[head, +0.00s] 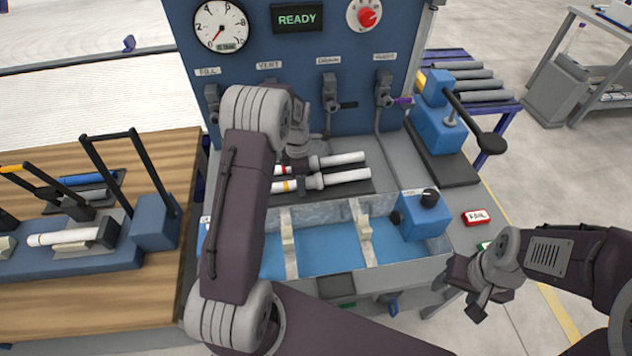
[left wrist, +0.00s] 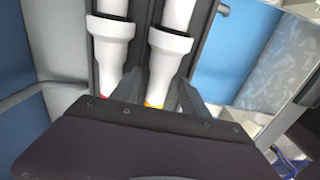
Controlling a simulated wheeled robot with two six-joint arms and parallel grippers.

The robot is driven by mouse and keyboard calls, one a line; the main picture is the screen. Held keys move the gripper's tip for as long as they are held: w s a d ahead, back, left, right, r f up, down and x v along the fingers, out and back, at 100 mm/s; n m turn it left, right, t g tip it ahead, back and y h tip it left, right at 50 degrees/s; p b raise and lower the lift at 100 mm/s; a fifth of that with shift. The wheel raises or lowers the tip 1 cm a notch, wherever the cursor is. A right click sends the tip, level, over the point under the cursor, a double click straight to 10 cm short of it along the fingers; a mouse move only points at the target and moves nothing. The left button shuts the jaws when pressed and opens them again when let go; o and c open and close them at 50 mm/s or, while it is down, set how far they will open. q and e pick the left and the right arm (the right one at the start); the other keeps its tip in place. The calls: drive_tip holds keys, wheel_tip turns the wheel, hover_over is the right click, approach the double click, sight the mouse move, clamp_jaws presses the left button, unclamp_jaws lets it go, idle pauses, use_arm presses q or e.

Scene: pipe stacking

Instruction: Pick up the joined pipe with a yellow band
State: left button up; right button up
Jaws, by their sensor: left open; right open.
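Two joined white pipes lie side by side in a dark tray (head: 352,188) on the test bench. The rear pipe (head: 343,159) has a red band; the front pipe (head: 348,176) has a yellow band (head: 286,186). In the left wrist view the yellow-band pipe (left wrist: 168,62) is on the right and the red-band pipe (left wrist: 110,50) on the left. My left gripper (left wrist: 158,88) is open, its fingers on either side of the yellow-band pipe near the band; contact cannot be told. My right gripper (head: 482,288) is open and empty at the right, away from the pipes.
A blue water trough (head: 330,248) with pale supports lies in front of the tray. The blue panel (head: 345,60) with gauge and valves stands behind. A blue lever device (head: 438,110) is at right. A wooden table (head: 120,278) with a pipe fixture is at left.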

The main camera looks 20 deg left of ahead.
use_arm(q)
drive_tip(key=shift+f, duration=0.25)
clamp_jaws()
drive_tip(key=shift+r, duration=0.15)
